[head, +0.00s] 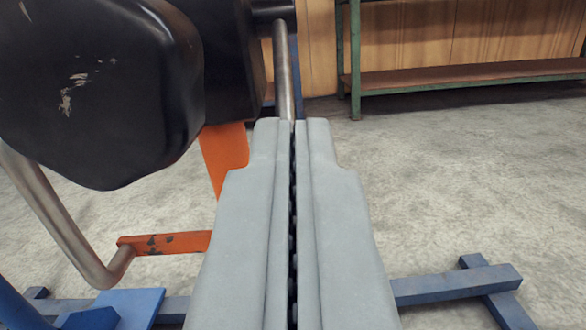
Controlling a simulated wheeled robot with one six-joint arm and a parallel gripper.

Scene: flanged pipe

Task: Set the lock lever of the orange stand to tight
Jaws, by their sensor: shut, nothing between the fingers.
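My gripper (293,124) is in the middle of the head view, its two grey fingers shut against each other with nothing between them. Orange parts of the stand show left of the fingers: an upright piece (222,158) under a black block and a worn orange bar (166,244) lower down. A straight steel rod (287,75) hangs from a dark end at the top and passes down behind my fingertips. It may be the lock lever; I cannot tell. Its lower end is hidden. Whether the fingertips touch it cannot be seen.
A large scuffed black part (100,85) fills the upper left, close to my gripper. A bent steel rod (65,215) runs below it. Blue floor beams (450,284) lie low at both sides. A green-framed bench (465,78) stands behind. The concrete floor (450,180) at right is clear.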

